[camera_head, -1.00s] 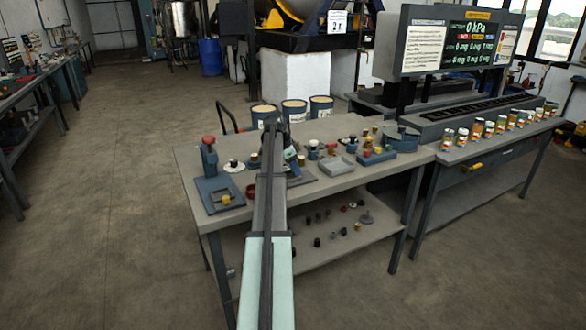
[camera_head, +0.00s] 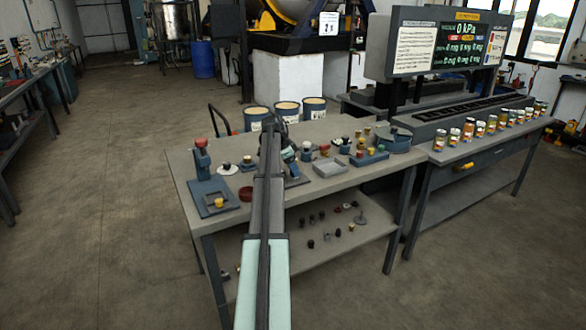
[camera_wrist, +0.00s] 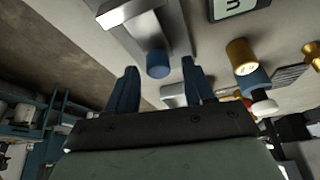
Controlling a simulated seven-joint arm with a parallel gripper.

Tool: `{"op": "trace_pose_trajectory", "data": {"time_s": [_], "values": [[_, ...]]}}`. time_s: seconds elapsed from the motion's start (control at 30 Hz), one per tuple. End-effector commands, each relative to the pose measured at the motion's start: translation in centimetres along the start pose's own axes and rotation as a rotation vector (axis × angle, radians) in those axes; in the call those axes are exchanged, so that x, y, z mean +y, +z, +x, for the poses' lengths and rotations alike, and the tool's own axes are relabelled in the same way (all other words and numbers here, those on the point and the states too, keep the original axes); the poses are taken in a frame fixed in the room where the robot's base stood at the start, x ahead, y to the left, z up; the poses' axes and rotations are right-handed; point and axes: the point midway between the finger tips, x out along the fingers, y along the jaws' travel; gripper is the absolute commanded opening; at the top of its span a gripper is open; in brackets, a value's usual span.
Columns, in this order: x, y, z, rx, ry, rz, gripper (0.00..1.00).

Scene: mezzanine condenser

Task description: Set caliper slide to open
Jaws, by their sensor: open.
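In the wrist view, my gripper (camera_wrist: 160,85) has its two blue fingers apart, with nothing between them. Just past the fingertips is a grey metal piece (camera_wrist: 145,25) with a blue round knob (camera_wrist: 157,63), which may be the caliper slide; I cannot tell for sure. The knob lies in line with the gap between the fingers, and I see no clear contact. In the head view my arm reaches over the workbench (camera_head: 325,185) and hides my fingers and part of the bench top behind it.
A blue stand with a red knob (camera_head: 201,158) is left of my arm. A grey tray (camera_head: 329,167) and a blue block with coloured knobs (camera_head: 368,155) are to its right. A brass cylinder (camera_wrist: 240,55) is close right of my fingers. Three tubs (camera_head: 287,112) stand behind the bench.

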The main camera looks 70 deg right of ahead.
Motion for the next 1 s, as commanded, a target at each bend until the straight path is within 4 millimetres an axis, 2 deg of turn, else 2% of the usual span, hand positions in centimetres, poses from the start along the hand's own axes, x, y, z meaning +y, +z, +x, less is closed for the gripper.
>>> {"op": "trace_pose_trajectory", "data": {"time_s": [0.17,0.6,0.8,1.0], "values": [[-0.1,0.0,-1.9,0.0,-0.002,0.0,0.53],[-0.1,0.0,-10.2,0.001,-0.003,0.0,0.53],[-0.1,-0.1,-12.6,0.001,-0.002,0.0,0.53],[0.0,0.0,-13.5,0.0,0.0,0.0,0.53]]}}
